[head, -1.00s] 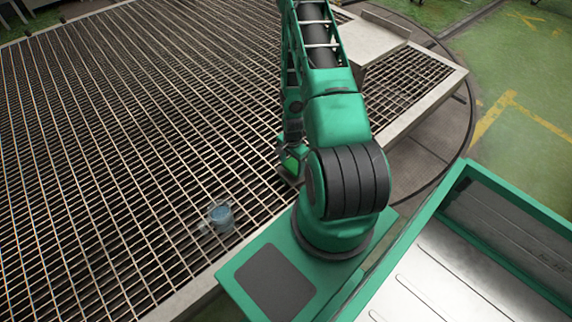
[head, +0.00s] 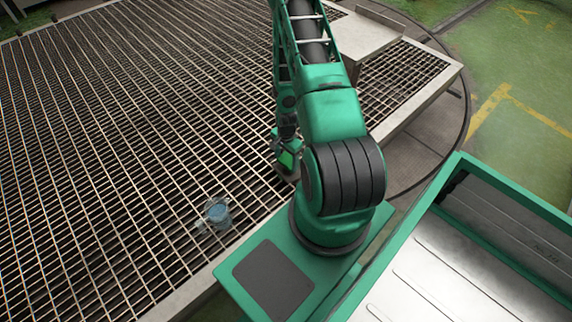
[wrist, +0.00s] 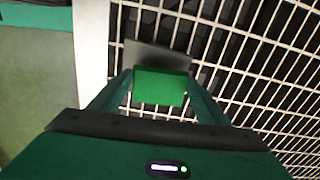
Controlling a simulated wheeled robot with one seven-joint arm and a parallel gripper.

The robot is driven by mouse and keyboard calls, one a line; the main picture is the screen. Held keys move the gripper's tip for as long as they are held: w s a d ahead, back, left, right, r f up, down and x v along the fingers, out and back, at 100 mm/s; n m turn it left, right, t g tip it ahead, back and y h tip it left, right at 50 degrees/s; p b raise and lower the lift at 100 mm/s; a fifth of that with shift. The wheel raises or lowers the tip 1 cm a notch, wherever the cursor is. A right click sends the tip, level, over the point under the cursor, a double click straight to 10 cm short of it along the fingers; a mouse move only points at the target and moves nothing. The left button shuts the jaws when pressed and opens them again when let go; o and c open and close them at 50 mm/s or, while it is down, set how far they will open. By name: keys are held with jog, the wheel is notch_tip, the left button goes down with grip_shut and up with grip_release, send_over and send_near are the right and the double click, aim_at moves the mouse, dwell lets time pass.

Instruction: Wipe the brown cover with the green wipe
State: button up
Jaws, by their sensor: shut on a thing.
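My gripper (wrist: 160,90) is shut on the green wipe (wrist: 160,87), a small bright green block between the two fingertips. The brown cover (wrist: 152,57) looks like a flat grey-brown plate on the metal grating, just beyond the wipe in the wrist view. The wipe hides part of it. I cannot tell whether the wipe touches it. In the head view the wipe (head: 287,160) shows low over the grating beside my arm, and my arm hides much of that spot.
The wide grating (head: 110,150) has open gaps and a pale metal edge (head: 215,268). A bluish cup-like thing (head: 217,213) stands near that edge. A grey raised box (head: 365,40) is at the far right. Green floor (head: 525,90) lies beyond.

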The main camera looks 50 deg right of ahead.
jog(key=shift+w, duration=0.65)
jog(key=shift+s+a+r, duration=0.1)
jog(key=shift+s+a, duration=0.05)
jog(key=shift+s, duration=1.1)
jog(key=shift+s+a, duration=0.1)
jog(key=shift+s, duration=1.15)
jog(key=shift+r, duration=0.1)
notch_tip(320, 180, up, 8)
dwell(0.6)
dwell(0.4)
